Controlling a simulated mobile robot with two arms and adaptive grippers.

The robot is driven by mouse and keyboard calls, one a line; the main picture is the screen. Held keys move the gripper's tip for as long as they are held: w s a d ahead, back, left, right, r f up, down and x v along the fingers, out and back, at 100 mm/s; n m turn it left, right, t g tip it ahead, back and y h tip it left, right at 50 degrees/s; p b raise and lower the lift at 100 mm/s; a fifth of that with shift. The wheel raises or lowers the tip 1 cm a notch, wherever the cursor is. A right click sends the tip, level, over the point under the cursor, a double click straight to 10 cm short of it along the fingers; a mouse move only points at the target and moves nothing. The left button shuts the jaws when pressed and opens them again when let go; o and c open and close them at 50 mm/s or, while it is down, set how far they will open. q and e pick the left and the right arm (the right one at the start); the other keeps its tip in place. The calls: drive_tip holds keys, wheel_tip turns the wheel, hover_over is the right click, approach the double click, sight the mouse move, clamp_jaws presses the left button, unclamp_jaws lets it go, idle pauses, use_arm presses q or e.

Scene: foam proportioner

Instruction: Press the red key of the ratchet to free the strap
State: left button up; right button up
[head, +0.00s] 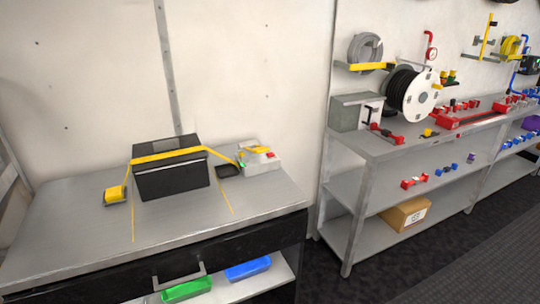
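A black box (172,181) stands on the grey bench at the left. A yellow strap (167,156) runs over its top and down both sides. On the right the strap slopes to a small light-grey ratchet unit (260,162) with a yellow part, a red key (270,155) and a small green spot on its left side. On the left the strap ends at a yellow block (115,196) on the bench. Neither of my grippers shows in the head view.
The bench top (75,235) is bare at its front. A small dark tray (229,171) lies between the box and the ratchet unit. Below are a drawer handle (180,277), a green bin (187,290) and a blue bin (248,268). Shelving (375,150) with reels and fittings stands at right.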

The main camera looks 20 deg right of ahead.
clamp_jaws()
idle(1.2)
